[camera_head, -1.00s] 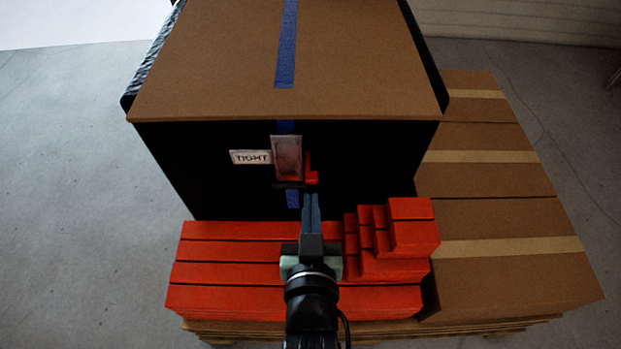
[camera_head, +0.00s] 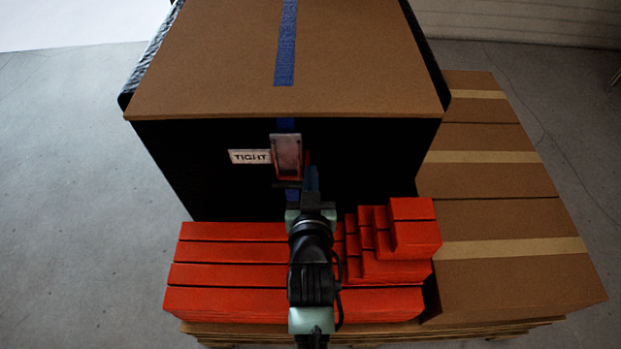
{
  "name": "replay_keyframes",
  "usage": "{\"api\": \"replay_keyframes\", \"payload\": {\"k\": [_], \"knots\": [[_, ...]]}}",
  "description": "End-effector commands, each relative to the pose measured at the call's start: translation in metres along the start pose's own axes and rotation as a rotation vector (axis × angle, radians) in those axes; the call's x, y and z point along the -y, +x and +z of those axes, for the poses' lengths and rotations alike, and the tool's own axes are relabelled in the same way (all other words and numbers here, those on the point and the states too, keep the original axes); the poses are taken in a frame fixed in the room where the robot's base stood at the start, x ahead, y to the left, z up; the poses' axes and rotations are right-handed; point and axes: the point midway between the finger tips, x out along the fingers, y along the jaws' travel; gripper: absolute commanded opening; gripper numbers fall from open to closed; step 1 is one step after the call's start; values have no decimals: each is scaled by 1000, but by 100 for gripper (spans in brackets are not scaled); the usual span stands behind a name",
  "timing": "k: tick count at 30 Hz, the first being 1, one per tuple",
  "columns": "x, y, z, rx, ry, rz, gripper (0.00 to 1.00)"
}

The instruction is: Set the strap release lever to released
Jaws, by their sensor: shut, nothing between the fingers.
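The strap mechanism, a worn grey-red metal plate (camera_head: 287,157), sits on the dark front face of the large box, on the blue strap (camera_head: 285,60). A white label reading "TIGHT" (camera_head: 249,157) is left of it. A red part (camera_head: 308,158), seemingly the release lever, shows only as a sliver at the plate's right edge; the rest is hidden behind my gripper. My gripper (camera_head: 311,172) is shut and empty, its fingertips at the lower right of the plate, over the red part in the picture. I cannot tell whether they touch it.
Red stepped blocks (camera_head: 412,232) and long red slabs (camera_head: 220,275) lie below the dark face, around my arm. Brown taped cartons (camera_head: 500,220) stand at the right. The grey floor (camera_head: 70,200) at the left is clear.

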Motion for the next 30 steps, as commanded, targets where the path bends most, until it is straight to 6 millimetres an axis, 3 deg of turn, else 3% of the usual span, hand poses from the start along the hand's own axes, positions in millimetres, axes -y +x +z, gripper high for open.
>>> {"api": "replay_keyframes", "payload": {"k": [30], "knots": [[0,1,16,-68,0,1,0]]}}
